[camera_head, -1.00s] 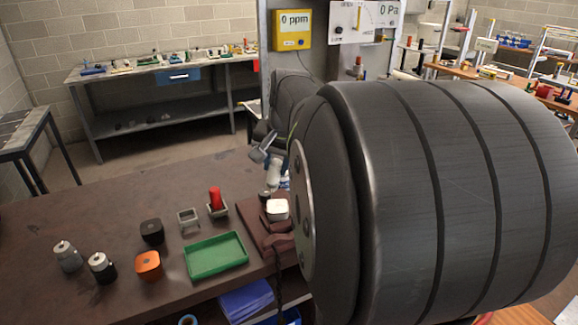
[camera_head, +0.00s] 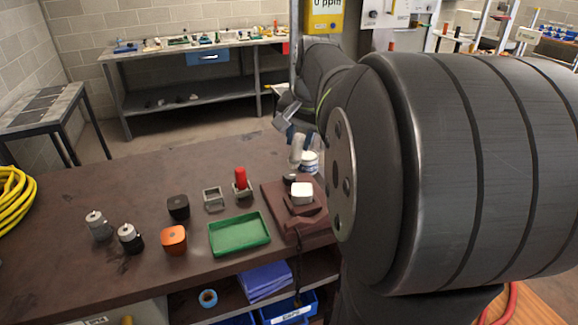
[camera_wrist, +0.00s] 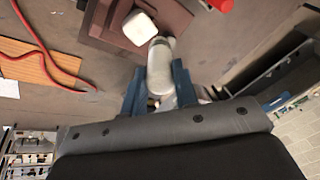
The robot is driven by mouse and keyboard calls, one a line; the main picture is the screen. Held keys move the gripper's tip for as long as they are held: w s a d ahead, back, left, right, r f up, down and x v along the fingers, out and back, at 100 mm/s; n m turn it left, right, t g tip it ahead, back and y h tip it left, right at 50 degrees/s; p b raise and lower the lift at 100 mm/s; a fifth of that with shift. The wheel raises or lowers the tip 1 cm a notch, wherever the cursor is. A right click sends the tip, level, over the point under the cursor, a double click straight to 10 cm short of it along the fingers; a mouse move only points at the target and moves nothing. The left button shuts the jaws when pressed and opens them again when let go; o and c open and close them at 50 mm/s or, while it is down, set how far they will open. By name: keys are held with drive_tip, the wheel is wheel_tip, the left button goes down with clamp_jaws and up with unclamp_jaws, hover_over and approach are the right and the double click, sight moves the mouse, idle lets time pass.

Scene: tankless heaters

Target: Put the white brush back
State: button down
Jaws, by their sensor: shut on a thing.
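My gripper (camera_wrist: 158,90) is shut on a pale grey-white rounded cylinder, which I take to be the white brush (camera_wrist: 160,66). The blue fingers lie on both sides of it in the wrist view. In the head view my gripper (camera_head: 291,133) and the brush (camera_head: 296,150) are above the back of the bench, partly covered by my arm. An empty square grey holder (camera_head: 213,198) stands on the bench to the left. Beside it a similar holder (camera_head: 243,191) has a red upright piece (camera_head: 240,176) in it.
A brown block fixture (camera_head: 280,205) bears a white rounded block (camera_head: 302,193). A green tray (camera_head: 240,235), an orange block (camera_head: 173,240), a black block (camera_head: 178,207) and two small canisters (camera_head: 130,238) stand leftward. A white tub (camera_head: 309,162) is behind my gripper. The bench's left back is clear.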

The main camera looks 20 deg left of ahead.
drive_tip(key=s+a+f+h, duration=0.1)
drive_tip(key=a+f, duration=0.4)
drive_tip(key=a, duration=0.3)
drive_tip(key=s+a+f+g+h, duration=0.1)
drive_tip(key=a+f, duration=0.4)
drive_tip(key=a, duration=0.4)
drive_tip(key=s+a+f+g, duration=0.1)
drive_tip(key=s+a+f, duration=0.1)
drive_tip(key=a+f, duration=0.4)
drive_tip(key=shift+a+m+h, duration=0.4)
drive_tip(key=shift+a, duration=0.9)
drive_tip(key=shift+f, duration=0.15)
drive_tip(key=c, duration=1.1)
unclamp_jaws()
wheel_tip(320, 180, up, 12)
drive_tip(key=shift+s+r, duration=0.1)
drive_tip(key=shift+s, duration=0.05)
